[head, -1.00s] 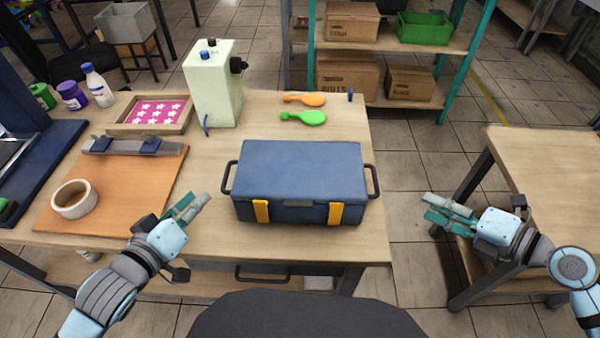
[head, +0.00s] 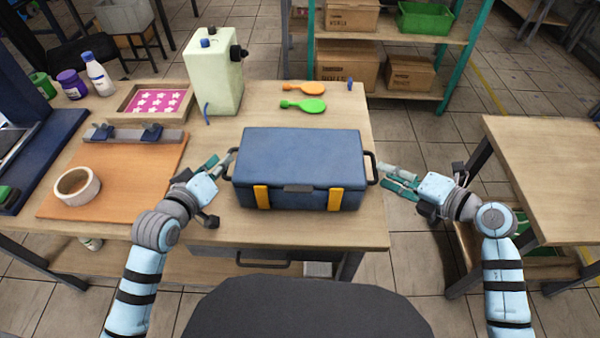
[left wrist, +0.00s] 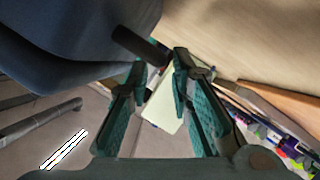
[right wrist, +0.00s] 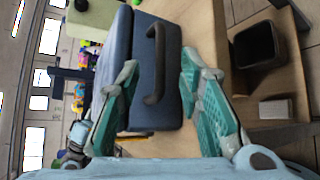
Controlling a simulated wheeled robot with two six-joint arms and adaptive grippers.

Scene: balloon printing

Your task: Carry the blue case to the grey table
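The blue case (head: 300,165) has orange latches and a dark handle on each side. It stands upright and shut on the wooden work table (head: 300,232). My left gripper (head: 219,165) is open beside the left handle (head: 228,164); in the left wrist view the handle's dark end (left wrist: 136,44) reaches between the fingertips. My right gripper (head: 383,175) is open at the right handle (head: 374,168). In the right wrist view that handle (right wrist: 156,62) lies between the spread fingers. I cannot tell whether any finger touches a handle.
A second table (head: 550,170) with a wood-coloured top and dark legs stands at the right, its visible top bare. A floor gap separates the tables.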

